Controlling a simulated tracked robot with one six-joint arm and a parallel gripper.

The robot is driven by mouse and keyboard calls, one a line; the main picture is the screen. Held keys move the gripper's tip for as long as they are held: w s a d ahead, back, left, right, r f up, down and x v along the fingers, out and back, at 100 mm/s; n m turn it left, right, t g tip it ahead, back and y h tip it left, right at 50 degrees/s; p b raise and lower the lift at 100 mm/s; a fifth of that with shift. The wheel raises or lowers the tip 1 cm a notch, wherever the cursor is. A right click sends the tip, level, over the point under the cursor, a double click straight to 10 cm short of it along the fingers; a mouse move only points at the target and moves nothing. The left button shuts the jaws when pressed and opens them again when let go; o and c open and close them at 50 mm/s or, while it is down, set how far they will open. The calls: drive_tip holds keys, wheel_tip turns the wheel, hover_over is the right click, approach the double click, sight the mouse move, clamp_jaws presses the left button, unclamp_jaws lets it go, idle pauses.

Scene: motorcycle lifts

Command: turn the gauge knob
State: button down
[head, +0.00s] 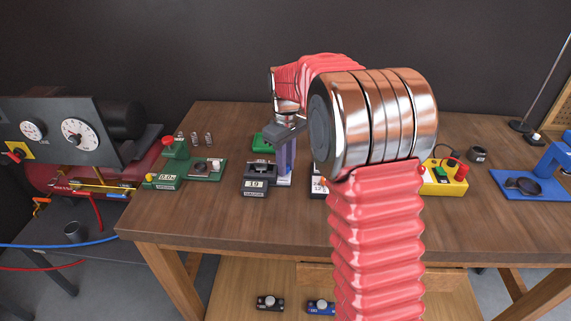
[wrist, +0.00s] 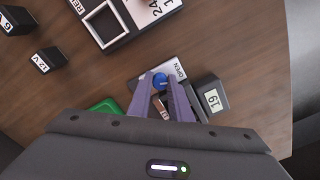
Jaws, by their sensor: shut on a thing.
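The gauge knob (wrist: 160,79) is a small blue knob at the middle of the wrist view. It sits by a pale plate (wrist: 174,69) lettered "OPEN". My gripper (wrist: 159,84) points down with its two purple fingers on either side of the knob, shut on it. In the head view my gripper (head: 282,178) reaches down to the bench, and the knob is hidden behind the fingers. A dark gauge box (head: 257,186) with a display reading 19 stands just left of the fingers. Its display also shows in the wrist view (wrist: 213,99), right of the fingers.
On the wooden bench (head: 220,225), a green tester (head: 167,180) stands left and a green block (head: 262,143) behind. A yellow box (head: 445,177) and blue stand (head: 525,184) are right. My red-sleeved arm hides the bench's middle. Bare wood lies in front of the gauge.

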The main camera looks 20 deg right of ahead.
drive_tip(key=c, duration=1.6)
unclamp_jaws()
drive_tip(key=shift+a, duration=0.1)
drive_tip(key=shift+n, duration=0.3)
